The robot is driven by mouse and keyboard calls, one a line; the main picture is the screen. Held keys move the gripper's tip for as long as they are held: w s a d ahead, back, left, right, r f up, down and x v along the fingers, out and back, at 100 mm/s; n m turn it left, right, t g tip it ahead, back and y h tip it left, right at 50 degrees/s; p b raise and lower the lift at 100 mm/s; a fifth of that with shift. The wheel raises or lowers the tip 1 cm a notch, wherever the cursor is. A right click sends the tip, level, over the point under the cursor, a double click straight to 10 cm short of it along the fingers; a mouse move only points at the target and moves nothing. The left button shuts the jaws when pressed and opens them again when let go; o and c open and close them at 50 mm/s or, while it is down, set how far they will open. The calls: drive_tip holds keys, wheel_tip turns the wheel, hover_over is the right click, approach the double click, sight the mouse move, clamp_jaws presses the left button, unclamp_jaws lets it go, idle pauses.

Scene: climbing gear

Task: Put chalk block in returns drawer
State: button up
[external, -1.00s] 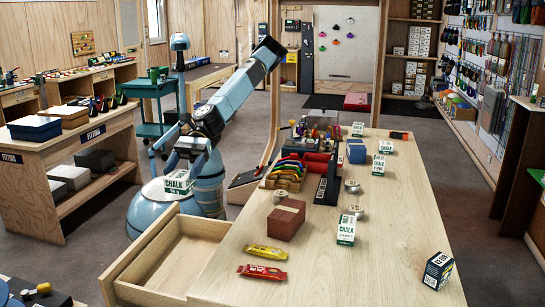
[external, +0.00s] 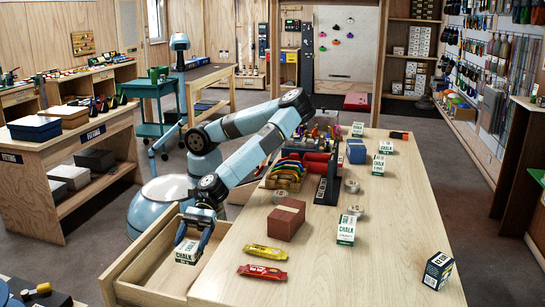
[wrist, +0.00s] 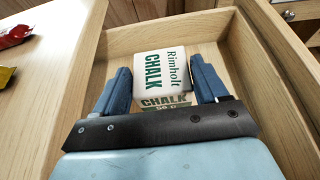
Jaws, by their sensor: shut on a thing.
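A white chalk block (external: 187,252) with green lettering is held by my gripper (external: 195,238) inside the outline of the open wooden drawer (external: 150,278) at the table's left side. In the wrist view the chalk block (wrist: 160,68) sits between the two blue fingers of my gripper (wrist: 160,90), which are shut on it. The drawer's walls (wrist: 165,32) surround it in that view. I cannot tell whether the block touches the drawer floor.
The tabletop (external: 330,265) holds a red-brown box (external: 286,219), a yellow bar (external: 263,254), a red bar (external: 262,273) and several other chalk boxes, one of them nearby (external: 346,230). The right front of the table has a dark box (external: 438,270).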

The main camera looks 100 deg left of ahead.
wheel_tip(320, 180, down, 8)
drive_tip(key=shift+f, duration=0.1)
idle(0.4)
drive_tip(key=o, duration=1)
drive_tip(key=shift+o, duration=0.2)
drive_tip(key=v, duration=1.2)
